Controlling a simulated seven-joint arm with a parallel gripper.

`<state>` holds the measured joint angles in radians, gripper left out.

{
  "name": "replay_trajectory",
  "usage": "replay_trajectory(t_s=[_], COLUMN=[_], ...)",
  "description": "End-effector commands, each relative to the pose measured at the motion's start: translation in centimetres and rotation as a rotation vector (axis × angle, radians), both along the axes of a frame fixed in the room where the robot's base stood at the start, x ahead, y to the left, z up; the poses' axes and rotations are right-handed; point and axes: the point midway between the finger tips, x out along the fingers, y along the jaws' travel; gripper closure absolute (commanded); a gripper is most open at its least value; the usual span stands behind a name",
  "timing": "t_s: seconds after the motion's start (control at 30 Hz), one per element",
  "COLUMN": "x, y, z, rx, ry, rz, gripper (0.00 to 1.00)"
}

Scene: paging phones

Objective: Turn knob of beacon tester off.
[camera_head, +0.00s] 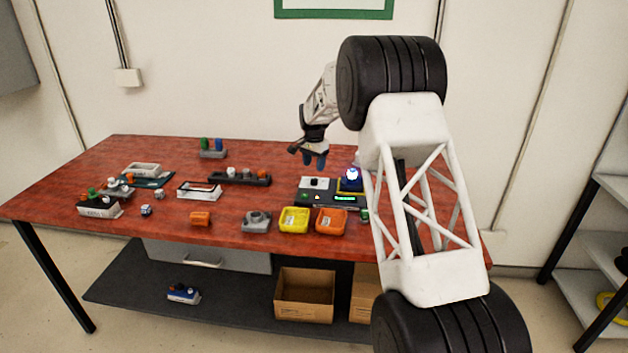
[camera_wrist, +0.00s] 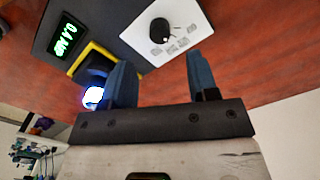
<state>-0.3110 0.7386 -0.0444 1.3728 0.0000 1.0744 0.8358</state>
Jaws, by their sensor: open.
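The beacon tester (camera_head: 310,198) is a dark flat box near the right end of the red table. Its black knob (camera_wrist: 164,29) sits on a white panel (camera_wrist: 180,40) with printed marks; a white line runs across the knob. A green lit display (camera_wrist: 66,40) is on the dark case. A beacon (camera_head: 353,173) glows bluish white on a yellow-edged base and also shows in the wrist view (camera_wrist: 93,97). My gripper (camera_head: 314,162) is above the tester, open and empty. In the wrist view its blue fingers (camera_wrist: 162,62) point towards the knob, which is beyond the tips and apart from them.
A black strip (camera_head: 240,177) with small parts lies left of the tester. Several phone-like items stand further left.

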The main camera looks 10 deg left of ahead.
Motion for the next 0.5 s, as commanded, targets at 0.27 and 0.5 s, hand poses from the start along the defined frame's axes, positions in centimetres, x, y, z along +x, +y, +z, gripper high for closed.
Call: replay_trajectory(t_s=[0.27, 0.5], x=[0.0, 0.0], y=[0.0, 0.0], z=[-2.9, -5.7], rx=[0.000, 0.000], ry=[0.001, 0.001], rz=[0.000, 0.000], gripper=[0.46, 0.46])
